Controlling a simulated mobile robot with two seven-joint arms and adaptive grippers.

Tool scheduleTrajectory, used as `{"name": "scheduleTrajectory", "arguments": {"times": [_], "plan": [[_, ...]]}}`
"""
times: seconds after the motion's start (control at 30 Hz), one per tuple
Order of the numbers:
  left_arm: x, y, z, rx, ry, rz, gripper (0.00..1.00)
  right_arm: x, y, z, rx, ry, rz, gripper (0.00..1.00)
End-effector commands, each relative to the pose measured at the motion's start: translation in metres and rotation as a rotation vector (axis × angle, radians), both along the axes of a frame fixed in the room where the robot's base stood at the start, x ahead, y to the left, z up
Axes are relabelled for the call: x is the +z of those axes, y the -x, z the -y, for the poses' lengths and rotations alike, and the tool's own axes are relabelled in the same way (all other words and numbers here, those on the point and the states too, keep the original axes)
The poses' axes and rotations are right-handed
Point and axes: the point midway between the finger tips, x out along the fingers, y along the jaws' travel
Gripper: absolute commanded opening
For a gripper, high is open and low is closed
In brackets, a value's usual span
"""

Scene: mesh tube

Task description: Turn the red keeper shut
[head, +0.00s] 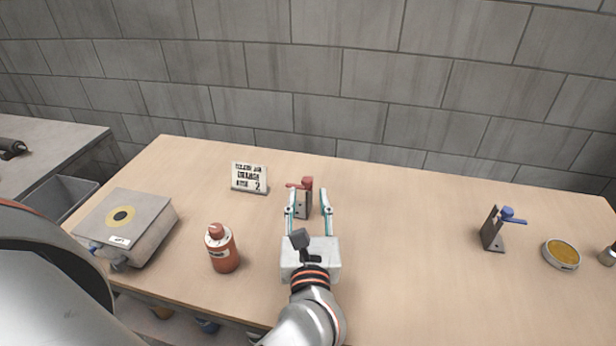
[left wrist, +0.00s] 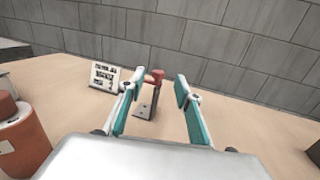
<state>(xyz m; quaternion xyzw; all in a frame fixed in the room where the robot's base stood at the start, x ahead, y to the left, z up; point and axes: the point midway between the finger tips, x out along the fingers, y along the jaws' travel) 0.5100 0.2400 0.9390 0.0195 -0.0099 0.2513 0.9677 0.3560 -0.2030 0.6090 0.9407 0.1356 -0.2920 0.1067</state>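The red keeper (head: 304,184) sits at the top of a grey metal bracket (head: 302,207) that stands upright on the wooden table. Its handle points left in the head view. In the left wrist view the red keeper (left wrist: 155,75) shows between the fingers, beyond the tips or level with them; I cannot tell which. My left gripper (head: 308,198) is open, with its teal-lined fingers to the left and right of the bracket. It also shows in the left wrist view (left wrist: 157,88), and nothing is held in it. My right gripper is not in view.
A blue-handled bracket (head: 493,230) stands at the right, with a round yellow dish (head: 562,254) beside it. A red-brown bottle (head: 222,250) and a grey box (head: 127,228) are at the left. A printed sign (head: 249,177) stands behind.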

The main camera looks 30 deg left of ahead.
Motion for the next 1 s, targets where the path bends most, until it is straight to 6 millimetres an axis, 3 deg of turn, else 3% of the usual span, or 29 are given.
{"name": "scheduleTrajectory", "arguments": {"times": [0.17, 0.6, 1.0], "plan": [[-0.008, -0.009, -0.004, 0.007, 0.047, -0.009, 0.34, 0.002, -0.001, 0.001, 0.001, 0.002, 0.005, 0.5], [-0.007, -0.061, -0.034, 0.007, 0.043, -0.009, 0.34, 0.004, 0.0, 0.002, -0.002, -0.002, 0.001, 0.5], [-0.008, -0.068, -0.039, 0.007, 0.043, -0.01, 0.34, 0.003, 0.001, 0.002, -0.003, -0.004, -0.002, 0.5]]}}
